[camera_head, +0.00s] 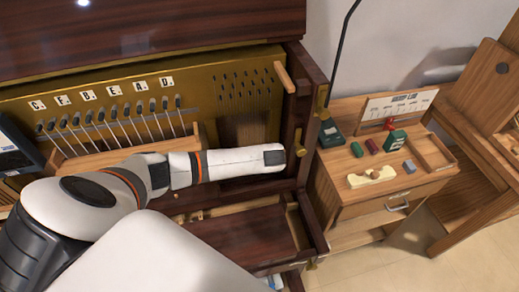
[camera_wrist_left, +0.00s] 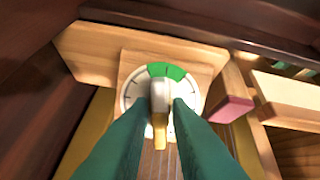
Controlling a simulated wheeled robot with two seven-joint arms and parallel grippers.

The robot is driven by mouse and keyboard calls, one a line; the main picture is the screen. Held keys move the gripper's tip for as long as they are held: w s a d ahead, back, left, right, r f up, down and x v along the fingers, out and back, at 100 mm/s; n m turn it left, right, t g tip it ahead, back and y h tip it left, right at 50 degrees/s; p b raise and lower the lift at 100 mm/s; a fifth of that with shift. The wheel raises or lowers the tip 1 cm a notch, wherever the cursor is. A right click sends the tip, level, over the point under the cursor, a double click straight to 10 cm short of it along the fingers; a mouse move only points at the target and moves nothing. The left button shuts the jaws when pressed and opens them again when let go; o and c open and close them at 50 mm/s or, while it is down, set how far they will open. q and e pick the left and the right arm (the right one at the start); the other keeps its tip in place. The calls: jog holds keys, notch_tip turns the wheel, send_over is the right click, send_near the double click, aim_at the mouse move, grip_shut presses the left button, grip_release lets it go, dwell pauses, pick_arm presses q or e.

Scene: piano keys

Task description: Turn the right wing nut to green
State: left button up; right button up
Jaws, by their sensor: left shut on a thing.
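In the left wrist view a pale round dial (camera_wrist_left: 136,92) has a green sector (camera_wrist_left: 168,71) at its top and dark tick marks at the left. The wing nut (camera_wrist_left: 158,92), silvery with a brass-coloured lower end, stands in front of the dial. It looks nearly upright, its upper end just below the green sector. My left gripper (camera_wrist_left: 161,106) is shut on it, with one dark green finger on each side. In the head view my left arm crosses the piano from the left. Its fingertips and the dial cannot be made out there. My right gripper is not in view.
The open piano has lettered hammers (camera_head: 110,120) and a dark wooden side post (camera_head: 308,110). A side cabinet (camera_head: 375,205) at the right carries small blocks and a green box (camera_head: 395,141). A pink-ended wooden bar (camera_wrist_left: 230,108) is close to the right finger.

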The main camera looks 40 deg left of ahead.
pick_arm(q)
jog(key=shift+m+p, duration=0.3)
jog(key=shift+m+p, duration=0.4)
jog(key=shift+p, duration=0.05)
jog(key=shift+r, duration=0.1)
jog(key=o, duration=0.4)
jog(key=shift+p, duration=0.3)
jog(key=o, duration=0.5)
